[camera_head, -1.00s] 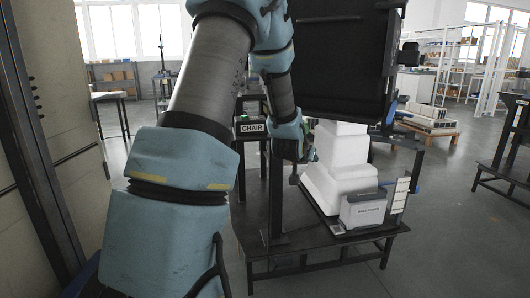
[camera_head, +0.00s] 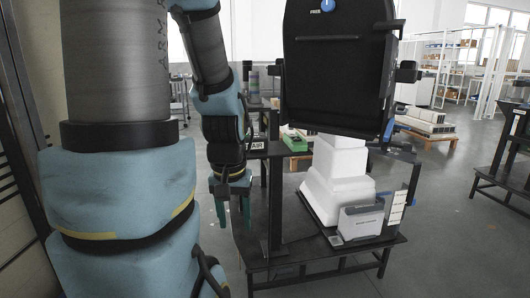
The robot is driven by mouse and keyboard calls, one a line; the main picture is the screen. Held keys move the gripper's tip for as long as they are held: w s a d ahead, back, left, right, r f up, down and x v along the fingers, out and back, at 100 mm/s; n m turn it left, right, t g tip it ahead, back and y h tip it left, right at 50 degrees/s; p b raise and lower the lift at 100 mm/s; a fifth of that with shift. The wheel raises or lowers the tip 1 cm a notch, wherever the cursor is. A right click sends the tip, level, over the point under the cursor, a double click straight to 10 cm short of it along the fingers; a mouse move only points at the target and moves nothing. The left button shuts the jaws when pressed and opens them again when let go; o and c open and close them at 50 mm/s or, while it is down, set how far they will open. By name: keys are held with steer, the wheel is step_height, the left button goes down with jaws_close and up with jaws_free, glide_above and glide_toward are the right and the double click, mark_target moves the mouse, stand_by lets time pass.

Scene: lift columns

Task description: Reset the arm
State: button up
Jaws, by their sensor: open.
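My arm fills the left of the view, with its blue and grey links rising from the bottom and bending down near the middle. My gripper (camera_head: 233,208) hangs down at the end of the arm, left of the dark workbench (camera_head: 285,262). Its two fingers point to the floor and are apart, with nothing seen between them. It appears clear of the bench and the lift column (camera_head: 335,185).
The white stepped lift column stands on the bench with a black chair-like panel (camera_head: 335,70) above it. A grey control box (camera_head: 361,222) sits at its foot. Open floor (camera_head: 450,235) lies to the right.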

step_height(320, 180, up, 14)
steer(key=p, duration=1.1)
steer(key=shift+f, duration=0.2)
